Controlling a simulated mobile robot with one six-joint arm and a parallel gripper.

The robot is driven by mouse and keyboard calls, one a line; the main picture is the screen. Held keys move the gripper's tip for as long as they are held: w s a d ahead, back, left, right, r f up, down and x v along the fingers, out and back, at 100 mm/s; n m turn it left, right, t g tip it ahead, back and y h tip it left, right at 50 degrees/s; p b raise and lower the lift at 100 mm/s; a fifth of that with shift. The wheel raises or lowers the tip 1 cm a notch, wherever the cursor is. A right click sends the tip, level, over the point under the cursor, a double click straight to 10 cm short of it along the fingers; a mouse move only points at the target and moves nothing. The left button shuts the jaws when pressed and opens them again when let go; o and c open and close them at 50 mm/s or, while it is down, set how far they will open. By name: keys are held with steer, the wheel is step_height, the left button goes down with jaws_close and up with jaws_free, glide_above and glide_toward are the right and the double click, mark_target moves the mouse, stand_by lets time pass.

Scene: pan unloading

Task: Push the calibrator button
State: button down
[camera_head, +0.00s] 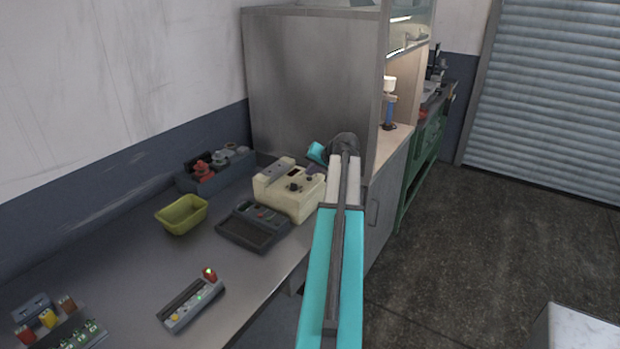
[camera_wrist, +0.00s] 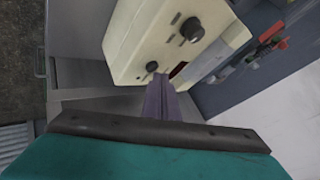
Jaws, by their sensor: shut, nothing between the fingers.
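The calibrator appears to be the cream box (camera_head: 285,203) on the bench, near the cabinet; no label is readable. It fills the upper middle of the wrist view (camera_wrist: 150,35). Its panel carries a large dark knob (camera_wrist: 192,30) and a smaller dark knob (camera_wrist: 150,67). A dark red patch (camera_wrist: 179,70) shows on it beside my fingers; I cannot tell whether this is the button. My gripper (camera_wrist: 158,80) is shut and empty, its purple-grey fingers pointing at the panel beside the small knob. Contact cannot be told. In the head view the gripper (camera_head: 313,171) is small at the box's far right corner.
A dark grey device (camera_head: 252,226) stands just in front of the cream box. A yellow-green bin (camera_head: 181,214) and a grey rack with red parts (camera_head: 215,170) are to the left. A tall grey cabinet (camera_head: 310,85) rises behind.

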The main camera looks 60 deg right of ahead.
steer(key=shift+r, duration=0.55)
step_height(320, 180, up, 6)
steer(key=p, duration=0.3)
stand_by(0.6)
stand_by(0.6)
